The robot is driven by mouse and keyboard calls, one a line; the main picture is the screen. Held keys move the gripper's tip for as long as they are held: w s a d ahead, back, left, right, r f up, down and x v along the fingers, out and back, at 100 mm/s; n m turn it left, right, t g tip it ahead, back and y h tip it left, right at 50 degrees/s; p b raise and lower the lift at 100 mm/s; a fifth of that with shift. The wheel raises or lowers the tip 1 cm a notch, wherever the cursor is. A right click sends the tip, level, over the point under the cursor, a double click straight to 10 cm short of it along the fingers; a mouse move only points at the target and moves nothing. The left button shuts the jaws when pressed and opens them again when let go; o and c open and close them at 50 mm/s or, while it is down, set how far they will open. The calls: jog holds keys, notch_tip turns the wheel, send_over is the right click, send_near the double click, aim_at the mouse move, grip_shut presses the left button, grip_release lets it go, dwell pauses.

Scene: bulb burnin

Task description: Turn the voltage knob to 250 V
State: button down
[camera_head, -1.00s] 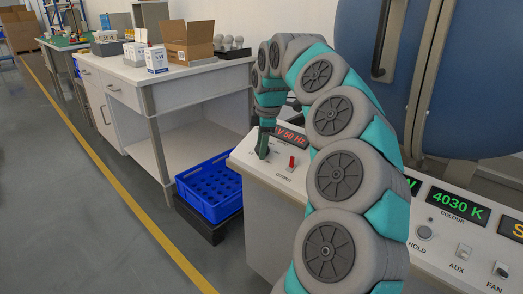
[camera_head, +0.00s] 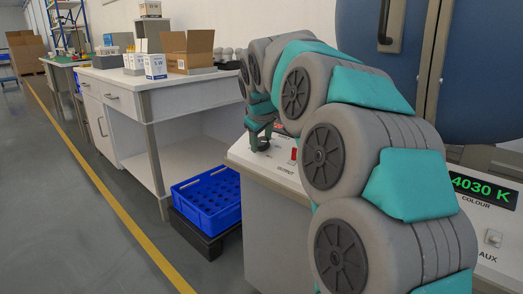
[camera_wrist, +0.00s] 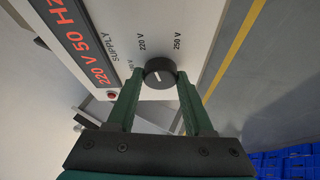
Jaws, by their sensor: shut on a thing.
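The voltage knob (camera_wrist: 160,73) is a round black knob with a white mark on its face, in the middle of the wrist view. Labels 220 V and 250 V are printed on the white panel (camera_wrist: 192,18) around it, with another label partly hidden. The exact setting of the mark is hard to tell. My gripper (camera_wrist: 159,80) has its two green fingers on either side of the knob and is shut on it. In the head view my gripper (camera_head: 261,136) is down at the console's far left end. The red display (camera_wrist: 83,40) reads 220 V 50 Hz.
A red switch (camera_head: 294,154) stands on the panel near my gripper. A blue crate (camera_head: 207,218) sits low beside the console. A white workbench (camera_head: 165,100) carries cardboard and bulb boxes. Open floor lies to the left.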

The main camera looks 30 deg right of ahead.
jog(key=m+b, duration=0.1)
jog(key=m, duration=0.1)
jog(key=m+h+b, duration=0.2)
jog(key=m+b, duration=0.1)
jog(key=shift+a+f+m, duration=0.1)
jog(key=shift+f+m, duration=0.2)
jog(key=shift+r+m+h+b, duration=0.15)
jog(key=shift+m+h+b, duration=0.75)
jog(key=shift+m, duration=0.8)
jog(key=shift+a, duration=0.1)
jog(key=shift+c, duration=1.5)
grip_release()
jog(key=shift+r, duration=0.1)
jog(key=p+v, duration=0.1)
jog(key=v, duration=0.6)
jog(key=shift+s+a+r, duration=0.15)
jog(key=shift+a+r, duration=0.1)
jog(key=shift+a, duration=0.05)
